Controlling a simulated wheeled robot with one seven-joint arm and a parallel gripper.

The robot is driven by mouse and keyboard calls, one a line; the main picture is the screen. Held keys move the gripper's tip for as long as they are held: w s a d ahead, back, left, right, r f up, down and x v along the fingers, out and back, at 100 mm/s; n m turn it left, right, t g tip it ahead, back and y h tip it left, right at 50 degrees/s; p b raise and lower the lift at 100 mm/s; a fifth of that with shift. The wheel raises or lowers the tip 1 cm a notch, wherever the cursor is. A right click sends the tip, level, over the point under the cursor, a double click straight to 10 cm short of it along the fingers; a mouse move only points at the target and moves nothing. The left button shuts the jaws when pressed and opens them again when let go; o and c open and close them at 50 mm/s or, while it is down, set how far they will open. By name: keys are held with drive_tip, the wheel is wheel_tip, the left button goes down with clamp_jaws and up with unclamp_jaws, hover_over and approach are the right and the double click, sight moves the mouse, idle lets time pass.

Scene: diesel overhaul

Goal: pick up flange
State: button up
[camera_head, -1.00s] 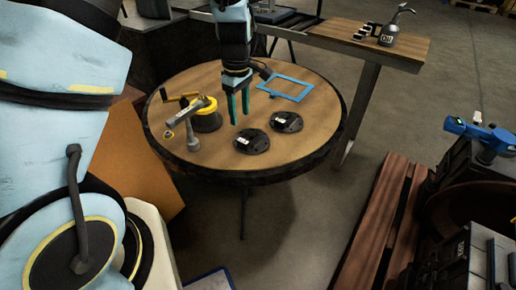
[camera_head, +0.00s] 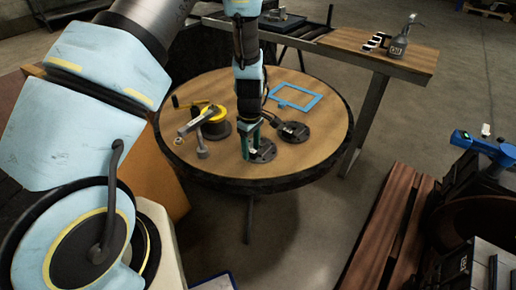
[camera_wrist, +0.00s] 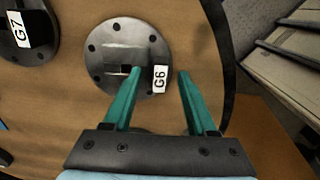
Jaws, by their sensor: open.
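A dark round flange with a white G6 label (camera_wrist: 128,52) lies flat on the round wooden table. It also shows in the head view (camera_head: 263,152), partly behind my gripper. A second dark round flange, labelled G7 (camera_wrist: 32,38), lies beside it; it also shows in the head view (camera_head: 292,133). My gripper (camera_wrist: 155,82) has two green fingers, spread apart and pointing down at the G6 flange. In the wrist view the fingertips flank the label side of that flange, one overlapping its lower edge. I cannot tell whether they touch it. The gripper also shows in the head view (camera_head: 250,145).
A side table (camera_head: 350,40) with an oil can (camera_head: 398,47) stands behind. Wooden slats (camera_head: 376,235) are at right.

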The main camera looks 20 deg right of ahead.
clamp_jaws()
idle(0.5)
